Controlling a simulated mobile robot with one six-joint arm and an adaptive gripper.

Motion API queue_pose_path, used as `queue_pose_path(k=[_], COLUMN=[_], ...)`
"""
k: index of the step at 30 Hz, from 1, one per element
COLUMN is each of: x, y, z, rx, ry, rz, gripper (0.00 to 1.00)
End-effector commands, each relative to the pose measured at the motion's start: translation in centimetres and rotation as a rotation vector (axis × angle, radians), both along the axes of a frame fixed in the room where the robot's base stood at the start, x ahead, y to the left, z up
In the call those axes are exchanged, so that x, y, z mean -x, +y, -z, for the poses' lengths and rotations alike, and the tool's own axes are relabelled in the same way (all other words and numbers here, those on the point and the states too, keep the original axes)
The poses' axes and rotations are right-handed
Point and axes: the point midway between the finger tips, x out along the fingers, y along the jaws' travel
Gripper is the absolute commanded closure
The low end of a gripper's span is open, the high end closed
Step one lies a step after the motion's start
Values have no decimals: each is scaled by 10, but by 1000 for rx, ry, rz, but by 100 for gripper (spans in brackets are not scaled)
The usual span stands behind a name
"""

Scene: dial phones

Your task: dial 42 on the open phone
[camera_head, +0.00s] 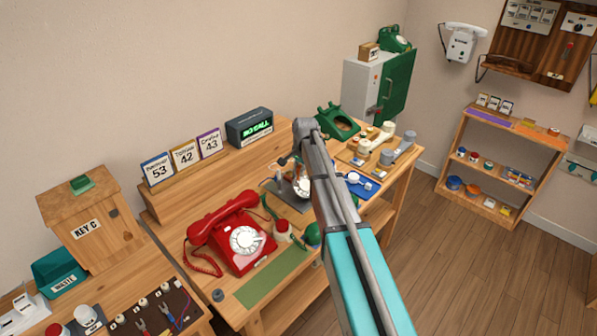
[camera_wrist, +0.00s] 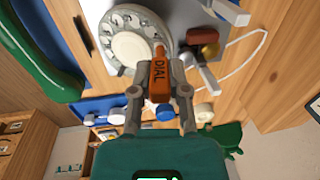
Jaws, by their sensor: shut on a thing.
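The open phone's white rotary dial (camera_wrist: 128,38) sits on a grey plate at the top of the wrist view. In the head view the dial (camera_head: 302,187) shows beside my arm, partly hidden by it. My gripper (camera_wrist: 160,92) is shut on an orange stick marked DIAL (camera_wrist: 159,72). The stick's tip overlaps the right lower rim of the dial in the wrist view; I cannot tell whether it is in a finger hole or touching. A card reading 42 (camera_head: 184,155) stands on the shelf at the back of the bench.
A red phone (camera_head: 232,232) stands left of the open phone. A green handset (camera_wrist: 40,65) lies close beside the dial. A dark green phone (camera_head: 338,121) and a parts tray stand farther back. Cards 53 (camera_head: 158,170) and 43 (camera_head: 209,143) flank card 42.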

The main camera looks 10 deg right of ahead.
Motion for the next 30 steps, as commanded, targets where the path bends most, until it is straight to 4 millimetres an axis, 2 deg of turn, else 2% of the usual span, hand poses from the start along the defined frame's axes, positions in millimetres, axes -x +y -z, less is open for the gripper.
queue_pose_path(k=[30], x=[-7], y=[-10], z=[0], rx=[1], ry=[-1], rz=[0], gripper=[100])
